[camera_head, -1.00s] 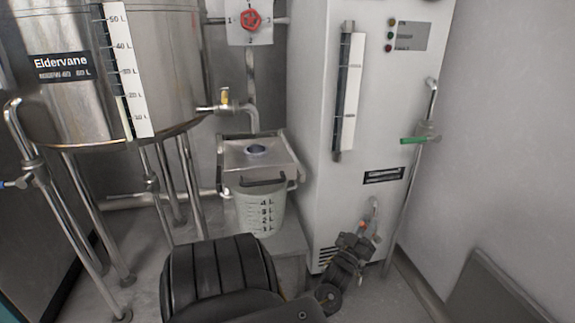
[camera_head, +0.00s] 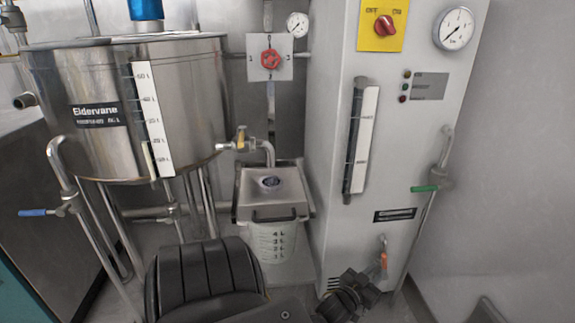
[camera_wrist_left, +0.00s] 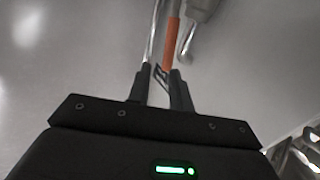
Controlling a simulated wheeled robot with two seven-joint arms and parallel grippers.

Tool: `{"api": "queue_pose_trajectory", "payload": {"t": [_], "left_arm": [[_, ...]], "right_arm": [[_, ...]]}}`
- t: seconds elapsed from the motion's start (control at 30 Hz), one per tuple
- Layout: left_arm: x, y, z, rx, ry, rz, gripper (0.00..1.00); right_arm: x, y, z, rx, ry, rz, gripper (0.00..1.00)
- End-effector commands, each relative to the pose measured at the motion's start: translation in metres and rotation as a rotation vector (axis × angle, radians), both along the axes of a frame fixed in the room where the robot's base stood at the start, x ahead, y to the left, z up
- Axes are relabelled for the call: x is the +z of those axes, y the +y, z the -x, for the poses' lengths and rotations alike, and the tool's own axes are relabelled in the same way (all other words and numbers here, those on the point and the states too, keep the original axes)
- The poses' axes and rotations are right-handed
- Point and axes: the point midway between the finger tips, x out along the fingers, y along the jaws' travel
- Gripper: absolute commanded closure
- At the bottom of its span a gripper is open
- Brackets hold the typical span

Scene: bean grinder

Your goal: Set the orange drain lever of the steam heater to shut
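The steam heater is the tall white cabinet (camera_head: 422,130) right of centre in the head view. Its drain tap sits low on the front, with a small orange lever (camera_head: 384,262) that looks roughly upright. My left gripper (camera_head: 358,287) is just left of and below the lever. In the left wrist view the orange lever (camera_wrist_left: 172,38) is a long narrow bar running down toward the fingertips of my left gripper (camera_wrist_left: 161,70). The fingers are slightly apart, with the lever's near end at the gap; no firm grip shows. My right gripper is not in view.
A green-handled valve (camera_head: 424,189) is on the pipe right of the cabinet. A lidded bucket (camera_head: 278,240) stands left of it. A steel tank (camera_head: 95,75) on legs, with a blue-handled valve (camera_head: 36,212), is at left. The wall is close at right.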

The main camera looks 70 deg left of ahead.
Motion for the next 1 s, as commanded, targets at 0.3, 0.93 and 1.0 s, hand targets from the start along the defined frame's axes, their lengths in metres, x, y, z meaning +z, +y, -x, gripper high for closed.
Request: {"api": "queue_pose_trajectory", "payload": {"t": [0.3,0.93,1.0], "left_arm": [[-0.014,-0.006,0.038,0.002,0.158,-0.039,0.79],[-0.080,-0.027,0.127,-0.068,0.652,-0.103,0.79],[-0.086,-0.031,0.141,-0.081,0.706,-0.106,0.79]], "right_arm": [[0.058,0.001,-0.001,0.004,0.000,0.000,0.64],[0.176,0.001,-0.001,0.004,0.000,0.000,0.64],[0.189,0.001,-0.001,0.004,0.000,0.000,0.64]]}}
